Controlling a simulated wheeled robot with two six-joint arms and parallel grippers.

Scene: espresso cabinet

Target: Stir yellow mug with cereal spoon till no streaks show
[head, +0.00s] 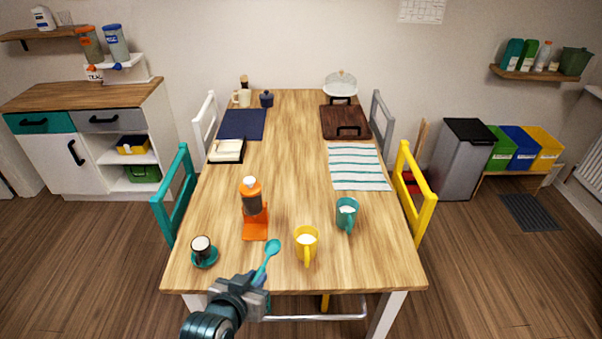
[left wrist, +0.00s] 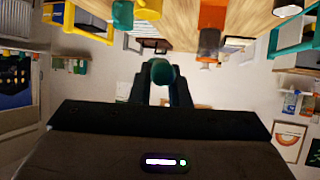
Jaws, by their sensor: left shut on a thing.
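The yellow mug (head: 306,244) stands upright near the front edge of the wooden table, with pale contents showing at its mouth. My left gripper (head: 260,282) is shut on the teal cereal spoon (head: 273,248), at the front edge of the table. The spoon's bowl points up and away, left of the yellow mug and apart from it. In the left wrist view the spoon (left wrist: 162,74) sits between the fingers, seen nearly end-on, and the yellow mug (left wrist: 147,8) is at the top. Streaks in the mug are too small to tell. My right gripper is not in view.
An orange grinder (head: 255,212) stands behind the spoon. A teal mug (head: 346,213) stands right of the yellow mug. A striped cloth (head: 358,167) lies farther back; the table's middle is clear.

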